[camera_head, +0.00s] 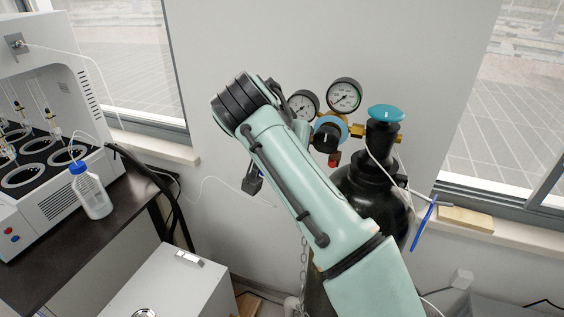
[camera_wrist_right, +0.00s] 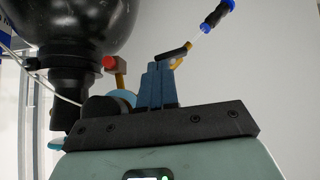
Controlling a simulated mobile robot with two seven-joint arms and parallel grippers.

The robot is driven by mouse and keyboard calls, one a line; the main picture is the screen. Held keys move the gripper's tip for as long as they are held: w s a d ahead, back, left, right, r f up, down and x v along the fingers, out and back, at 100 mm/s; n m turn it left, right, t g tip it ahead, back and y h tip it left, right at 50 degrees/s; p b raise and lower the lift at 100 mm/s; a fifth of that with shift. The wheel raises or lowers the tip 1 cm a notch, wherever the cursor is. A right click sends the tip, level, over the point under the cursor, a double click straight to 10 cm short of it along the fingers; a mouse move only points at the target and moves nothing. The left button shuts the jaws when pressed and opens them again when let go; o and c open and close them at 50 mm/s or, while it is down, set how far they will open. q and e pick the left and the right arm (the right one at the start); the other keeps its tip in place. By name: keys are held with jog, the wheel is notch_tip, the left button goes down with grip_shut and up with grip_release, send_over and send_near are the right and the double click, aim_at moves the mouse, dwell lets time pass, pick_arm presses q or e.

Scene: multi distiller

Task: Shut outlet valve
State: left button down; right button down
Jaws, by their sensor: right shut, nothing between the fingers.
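A black gas cylinder (camera_head: 375,195) with a turquoise top knob (camera_head: 386,113) carries a brass regulator with two gauges (camera_head: 344,96) and a black knob with a blue ring (camera_head: 326,138). In the right wrist view the cylinder (camera_wrist_right: 85,22) appears upside down. There, a small brass fitting with a black lever (camera_wrist_right: 174,53), probably the outlet valve, sits just beside the tips of my right gripper (camera_wrist_right: 160,68). Its blue fingers are together and hold nothing; contact with the lever cannot be told. In the head view my right arm hides the fingers and this valve. My left gripper is out of view.
A red-ended brass piece (camera_wrist_right: 109,63) lies left of the fingers. A black tube with blue ends (camera_wrist_right: 216,14) leads off beyond the valve. A distiller unit (camera_head: 60,150) and a capped bottle (camera_head: 92,195) stand on the dark bench at left; a white cabinet (camera_head: 165,285) is below.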

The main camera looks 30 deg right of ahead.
pick_arm(q)
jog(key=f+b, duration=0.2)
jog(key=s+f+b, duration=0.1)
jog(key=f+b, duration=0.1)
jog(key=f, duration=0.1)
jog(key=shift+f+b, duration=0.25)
jog(key=shift+b, duration=0.1)
pick_arm(e)
jog(key=shift+s+d+f+m+t+y, duration=0.5)
jog(key=shift+s+m+t+y, duration=0.15)
jog(key=shift+t, duration=0.35)
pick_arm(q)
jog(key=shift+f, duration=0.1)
pick_arm(e)
jog(key=shift+w, duration=0.1)
